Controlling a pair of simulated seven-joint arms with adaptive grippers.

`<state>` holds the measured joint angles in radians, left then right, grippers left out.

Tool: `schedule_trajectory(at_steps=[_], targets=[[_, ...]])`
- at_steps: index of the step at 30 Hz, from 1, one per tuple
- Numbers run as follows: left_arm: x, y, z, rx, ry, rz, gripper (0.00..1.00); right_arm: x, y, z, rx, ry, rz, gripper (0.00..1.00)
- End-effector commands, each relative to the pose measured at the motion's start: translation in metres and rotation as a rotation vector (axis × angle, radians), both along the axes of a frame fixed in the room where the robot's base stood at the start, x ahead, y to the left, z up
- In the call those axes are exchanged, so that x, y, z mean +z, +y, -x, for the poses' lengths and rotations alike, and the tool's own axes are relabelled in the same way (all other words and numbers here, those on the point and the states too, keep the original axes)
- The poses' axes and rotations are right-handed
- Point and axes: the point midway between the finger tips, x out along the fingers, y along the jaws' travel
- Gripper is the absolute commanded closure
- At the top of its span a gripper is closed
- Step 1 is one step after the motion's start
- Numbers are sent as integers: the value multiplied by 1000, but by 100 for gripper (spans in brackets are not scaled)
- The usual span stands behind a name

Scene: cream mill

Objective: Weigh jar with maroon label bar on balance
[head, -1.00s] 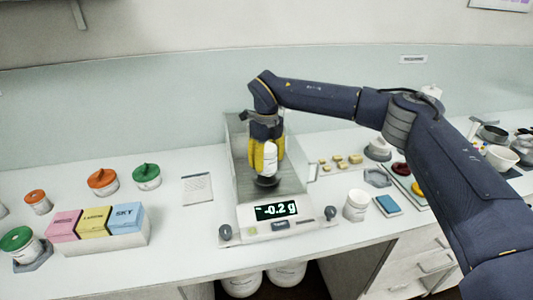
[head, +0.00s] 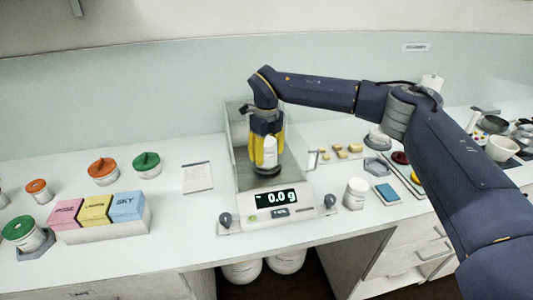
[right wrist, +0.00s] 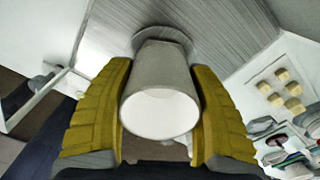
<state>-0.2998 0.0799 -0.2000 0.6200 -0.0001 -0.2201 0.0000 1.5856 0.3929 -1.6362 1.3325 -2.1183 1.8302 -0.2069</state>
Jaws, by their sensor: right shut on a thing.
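A white jar (head: 270,152) is held upright between the yellow fingers of my right gripper (head: 268,158), over the balance pan (head: 266,171). In the right wrist view the jar (right wrist: 160,110) sits between both fingers (right wrist: 160,122), with the round pan (right wrist: 163,38) beyond it. I cannot tell whether its base touches the pan, and no maroon label bar shows on it. The balance (head: 300,212) has its draft shield around the pan, and its display (head: 277,198) reads 0.0 g. My left gripper is not in view.
Left are pink, yellow and blue boxes (head: 95,208) and jars with orange (head: 103,167) and green lids (head: 146,161). A card (head: 197,178) lies left of the balance.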

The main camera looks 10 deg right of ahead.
Motion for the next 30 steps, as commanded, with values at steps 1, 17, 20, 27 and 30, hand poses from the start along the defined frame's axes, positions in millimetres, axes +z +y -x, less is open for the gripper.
schedule_trajectory(at_steps=[1,17,20,27,30], targets=[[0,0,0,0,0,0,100,0,0,0,0,0,0,74],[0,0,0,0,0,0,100,-4,0,0,0,0,0,41],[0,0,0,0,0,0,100,-4,0,0,0,0,0,30],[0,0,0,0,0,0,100,-4,0,0,0,0,0,17],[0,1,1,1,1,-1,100,-4,0,0,0,0,0,17]])
